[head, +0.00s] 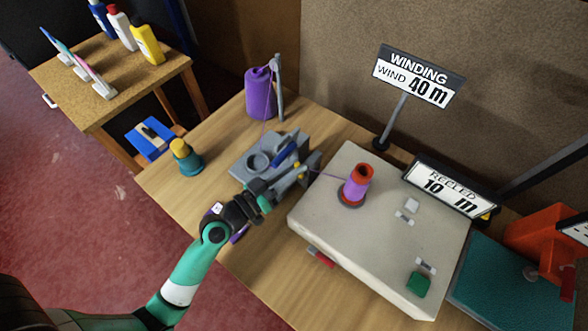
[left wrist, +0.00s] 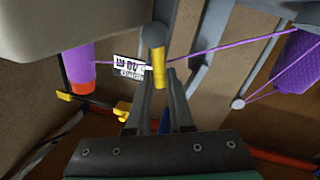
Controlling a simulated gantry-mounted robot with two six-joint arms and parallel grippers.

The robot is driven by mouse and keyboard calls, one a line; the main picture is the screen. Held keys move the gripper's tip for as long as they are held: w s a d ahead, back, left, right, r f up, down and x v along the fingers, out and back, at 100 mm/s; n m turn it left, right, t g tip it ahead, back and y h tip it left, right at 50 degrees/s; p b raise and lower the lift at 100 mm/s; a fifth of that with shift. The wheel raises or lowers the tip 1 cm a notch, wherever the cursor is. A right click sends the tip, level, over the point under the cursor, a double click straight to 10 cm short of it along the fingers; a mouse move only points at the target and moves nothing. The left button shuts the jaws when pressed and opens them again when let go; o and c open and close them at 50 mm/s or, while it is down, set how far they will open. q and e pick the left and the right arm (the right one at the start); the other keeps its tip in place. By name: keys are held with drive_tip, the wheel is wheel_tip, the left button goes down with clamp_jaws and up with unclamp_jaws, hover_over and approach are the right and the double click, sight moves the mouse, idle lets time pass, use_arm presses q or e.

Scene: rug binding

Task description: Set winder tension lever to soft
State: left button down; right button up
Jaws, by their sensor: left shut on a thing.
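My left gripper (head: 294,178) reaches in from the left and is at the right end of the grey guide unit (head: 252,160), just left of the white winder (head: 385,225). In the left wrist view the left gripper (left wrist: 160,85) is shut on a yellow piece (left wrist: 162,68) with a grey rounded end; it looks like the tension lever. The yellow piece also shows small in the head view (head: 297,165). I cannot read any soft marking. A purple thread runs past the fingers to the purple cone (head: 357,185) on the winder. My right gripper is not in view.
A purple yarn spool (head: 260,93) stands behind the guide unit. A teal pot with a yellow top (head: 184,155) is to the left. The WINDING sign (head: 418,76) and REELED sign (head: 450,187) stand behind the winder. An orange device (head: 545,235) is at the right.

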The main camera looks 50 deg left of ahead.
use_arm(q)
drive_tip(key=n+b, duration=0.1)
drive_tip(key=a+n+b, duration=0.1)
drive_tip(key=f+n+b, duration=0.1)
drive_tip(key=shift+s+a+n+t, duration=0.15)
drive_tip(key=shift+a+n+t, duration=0.15)
drive_tip(key=shift+n, duration=0.1)
drive_tip(key=shift+r, duration=0.1)
drive_tip(key=c, duration=0.8)
unclamp_jaws()
drive_tip(key=shift+d, duration=0.1)
drive_tip(key=shift+p, duration=0.3)
